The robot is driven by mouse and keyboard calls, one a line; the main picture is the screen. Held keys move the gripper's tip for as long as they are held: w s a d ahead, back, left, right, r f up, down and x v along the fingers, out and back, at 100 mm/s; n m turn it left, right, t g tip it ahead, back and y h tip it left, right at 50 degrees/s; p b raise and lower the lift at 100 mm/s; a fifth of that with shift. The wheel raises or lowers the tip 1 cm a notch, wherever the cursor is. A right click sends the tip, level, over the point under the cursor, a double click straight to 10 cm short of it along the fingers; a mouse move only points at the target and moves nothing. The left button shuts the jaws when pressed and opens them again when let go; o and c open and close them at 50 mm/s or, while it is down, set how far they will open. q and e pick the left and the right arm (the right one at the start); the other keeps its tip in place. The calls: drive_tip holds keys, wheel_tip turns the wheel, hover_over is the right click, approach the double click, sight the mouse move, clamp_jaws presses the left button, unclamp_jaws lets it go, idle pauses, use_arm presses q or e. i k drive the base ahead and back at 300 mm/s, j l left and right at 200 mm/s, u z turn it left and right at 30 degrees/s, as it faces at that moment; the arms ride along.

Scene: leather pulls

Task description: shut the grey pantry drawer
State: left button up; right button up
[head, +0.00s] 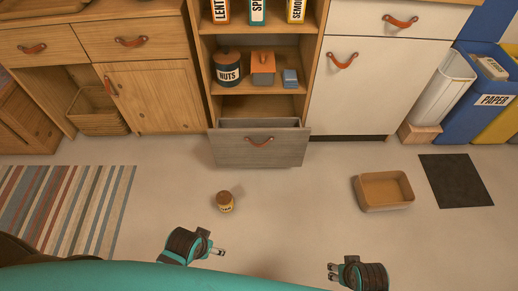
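The grey pantry drawer (240,150) sits at the bottom of the open wooden shelf unit, pulled partway out, its top opening showing behind the front panel. A brown leather pull (259,142) is on its front. My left gripper (219,248) is low in the head view, in front of the drawer and well apart from it, with its fingers close together. My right gripper (332,273) is at the lower right, apart from the drawer, with a gap between its fingers. I see nothing held in either gripper.
A tan bin (384,191) and a dark mat (455,181) lie to the right, a striped rug (65,207) to the left. Floor between grippers and drawer is otherwise clear.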

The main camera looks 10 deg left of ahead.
sight(259, 137)
drive_tip(key=i+j+u, duration=0.2)
drive_tip(key=i, duration=0.25)
drive_tip(key=i+u, duration=0.2)
drive_tip(key=i, duration=0.25)
drive_tip(key=l+u, duration=0.4)
drive_tip(key=l, duration=0.3)
drive_tip(key=k+l+u, duration=0.1)
drive_tip(key=k+l, duration=0.15)
drive_tip(key=k, duration=0.25)
